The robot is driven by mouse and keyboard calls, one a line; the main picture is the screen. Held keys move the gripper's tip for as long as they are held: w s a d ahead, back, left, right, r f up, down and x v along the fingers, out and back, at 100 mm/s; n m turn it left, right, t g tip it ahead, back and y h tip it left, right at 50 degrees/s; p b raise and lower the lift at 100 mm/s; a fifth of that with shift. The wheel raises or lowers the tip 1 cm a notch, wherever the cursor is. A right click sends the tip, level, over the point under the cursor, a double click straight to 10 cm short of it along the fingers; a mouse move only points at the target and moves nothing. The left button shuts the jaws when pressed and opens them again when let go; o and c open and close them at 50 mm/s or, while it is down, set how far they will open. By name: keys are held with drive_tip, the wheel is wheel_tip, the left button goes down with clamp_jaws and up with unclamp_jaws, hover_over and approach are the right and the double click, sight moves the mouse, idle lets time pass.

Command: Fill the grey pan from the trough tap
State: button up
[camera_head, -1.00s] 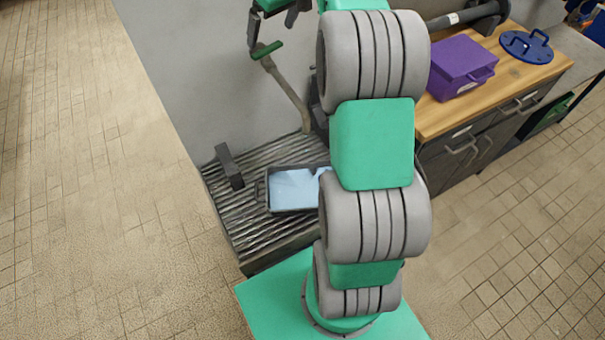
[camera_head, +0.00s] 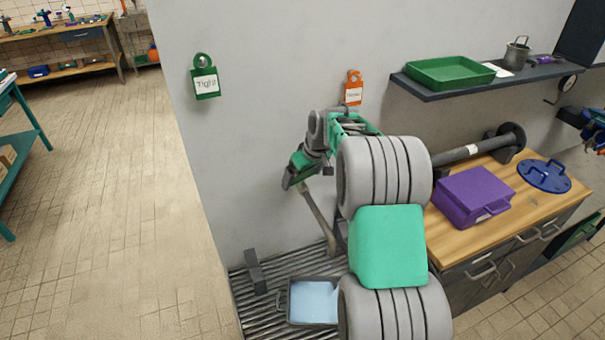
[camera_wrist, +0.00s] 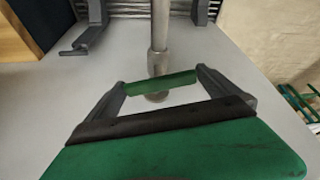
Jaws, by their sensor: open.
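The grey pan (camera_head: 281,303) sits on the ribbed trough in the head view, its right part hidden behind my arm. Its inside shows a flat light-blue surface, like water. The trough tap's pale pipe (camera_head: 318,212) rises leaning left from the trough, also seen in the wrist view (camera_wrist: 159,35). Its green handle (camera_wrist: 160,82) lies crosswise between my fingertips in the wrist view; my gripper hides it in the head view. I cannot tell whether water is running.
Green (camera_head: 205,82) and orange (camera_head: 353,90) tags hang on the wall. A purple box (camera_head: 472,195) sits on the wooden counter at right. Open floor lies left.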

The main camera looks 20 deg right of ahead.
drive_tip(key=shift+f, duration=0.1)
drive_tip(key=c, duration=1.1)
drive_tip(key=m+b, duration=0.1)
drive_tip(key=b, duration=0.1)
drive_tip(key=shift+f+m+h+b, duration=0.3)
drive_tip(key=shift+f+b, duration=0.05)
drive_tip(key=shift+r+m+h+b, duration=0.25)
drive_tip(key=shift+m+h+b, duration=0.2)
drive_tip(key=shift+m, duration=0.45)
drive_tip(key=shift+r, duration=0.1)
drive_tip(key=o, duration=1.1)
